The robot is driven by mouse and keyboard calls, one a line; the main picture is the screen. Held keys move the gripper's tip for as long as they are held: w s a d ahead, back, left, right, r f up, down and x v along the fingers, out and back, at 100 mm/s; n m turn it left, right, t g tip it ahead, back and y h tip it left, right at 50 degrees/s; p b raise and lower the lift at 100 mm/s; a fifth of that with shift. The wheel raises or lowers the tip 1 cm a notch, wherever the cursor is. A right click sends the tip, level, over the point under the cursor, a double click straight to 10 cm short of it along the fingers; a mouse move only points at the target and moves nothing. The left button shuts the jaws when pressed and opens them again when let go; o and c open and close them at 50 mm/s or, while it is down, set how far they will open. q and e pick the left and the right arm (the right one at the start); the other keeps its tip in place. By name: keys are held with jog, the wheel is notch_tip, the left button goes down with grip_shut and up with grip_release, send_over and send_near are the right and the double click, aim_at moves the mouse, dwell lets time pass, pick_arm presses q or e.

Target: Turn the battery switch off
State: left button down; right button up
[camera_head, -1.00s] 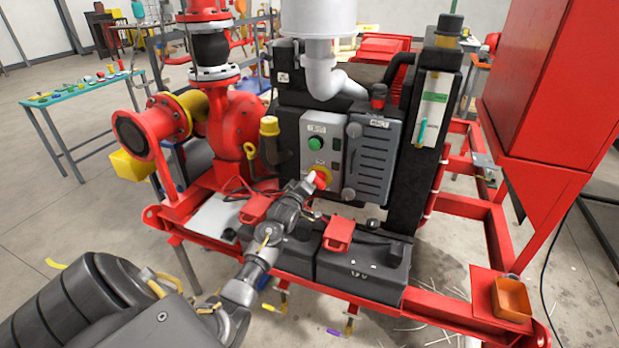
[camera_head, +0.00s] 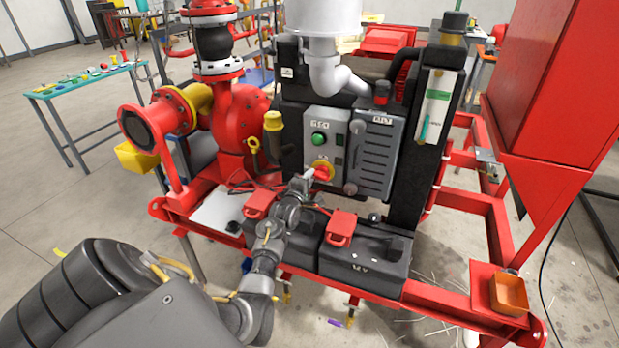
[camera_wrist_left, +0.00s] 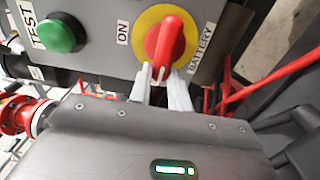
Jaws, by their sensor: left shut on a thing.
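The battery switch is a red knob on a yellow disc, on the grey control panel (camera_head: 325,146) in the head view. In the left wrist view the red knob (camera_wrist_left: 165,40) stands out from the yellow disc (camera_wrist_left: 146,22), between labels reading ON and BATTERY. My left gripper (camera_head: 311,178) reaches the knob from the lower left. In the wrist view its two pale fingers (camera_wrist_left: 160,88) lie on either side of the knob's near end and are shut on it. The fingers hide part of that end. My right gripper is not in view.
A green TEST button (camera_head: 319,140) is on the same panel, with a grey louvred cover (camera_head: 372,155) to its right. Batteries with red terminal covers (camera_head: 341,228) sit below on the red skid frame (camera_head: 450,305). An orange bin (camera_head: 509,294) is at the right.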

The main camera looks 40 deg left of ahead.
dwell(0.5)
pick_arm(q)
jog(key=c, duration=1.3)
grip_release()
jog(key=shift+s, duration=0.1)
jog(key=b+v, duration=0.1)
jog(key=v, duration=0.9)
jog(key=shift+s, duration=0.3)
jog(key=shift+d, duration=0.15)
